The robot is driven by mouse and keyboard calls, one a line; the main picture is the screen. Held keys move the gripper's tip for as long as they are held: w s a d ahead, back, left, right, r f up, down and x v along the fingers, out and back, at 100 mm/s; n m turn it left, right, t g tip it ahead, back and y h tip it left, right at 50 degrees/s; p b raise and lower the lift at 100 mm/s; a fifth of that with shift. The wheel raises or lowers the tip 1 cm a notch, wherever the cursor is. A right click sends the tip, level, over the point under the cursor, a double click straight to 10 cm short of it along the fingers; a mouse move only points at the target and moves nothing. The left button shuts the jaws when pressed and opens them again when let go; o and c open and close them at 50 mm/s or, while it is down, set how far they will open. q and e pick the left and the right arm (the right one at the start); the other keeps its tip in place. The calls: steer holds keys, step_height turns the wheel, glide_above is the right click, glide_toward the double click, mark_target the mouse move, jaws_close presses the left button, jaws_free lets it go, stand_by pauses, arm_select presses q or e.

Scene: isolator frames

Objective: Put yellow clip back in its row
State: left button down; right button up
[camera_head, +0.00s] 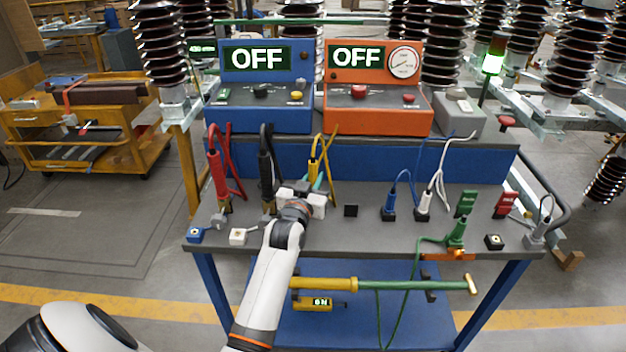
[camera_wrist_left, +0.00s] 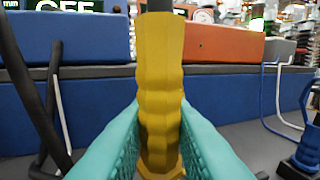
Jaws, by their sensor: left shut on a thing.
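The yellow clip (camera_wrist_left: 160,85) stands upright in the left wrist view, between the two teal fingers of my left gripper (camera_wrist_left: 152,140). The gripper is shut on the clip's lower body. In the head view the yellow clip (camera_head: 313,166) shows behind my left gripper (camera_head: 318,184), with its yellow cable rising beside it. My left wrist hides the clip's foot, so I cannot tell whether it touches the bench. The row on the grey bench (camera_head: 370,232) also holds a red clip (camera_head: 217,175) and a black clip (camera_head: 265,165) to the left. My right gripper is not in view.
Blue (camera_head: 390,208) and white (camera_head: 423,205) plugs stand to the right of a small black socket (camera_head: 351,211). A green clip (camera_head: 457,232) is near the front right edge. Blue (camera_head: 262,110) and orange (camera_head: 377,115) control boxes reading OFF stand behind. A green-yellow rod (camera_head: 400,284) lies below.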

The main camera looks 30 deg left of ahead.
arm_select(q)
steer(key=shift+f+b, duration=0.8)
steer(key=shift+f, duration=0.8)
steer(key=c, duration=1.2)
jaws_free()
steer(key=v, duration=1.2)
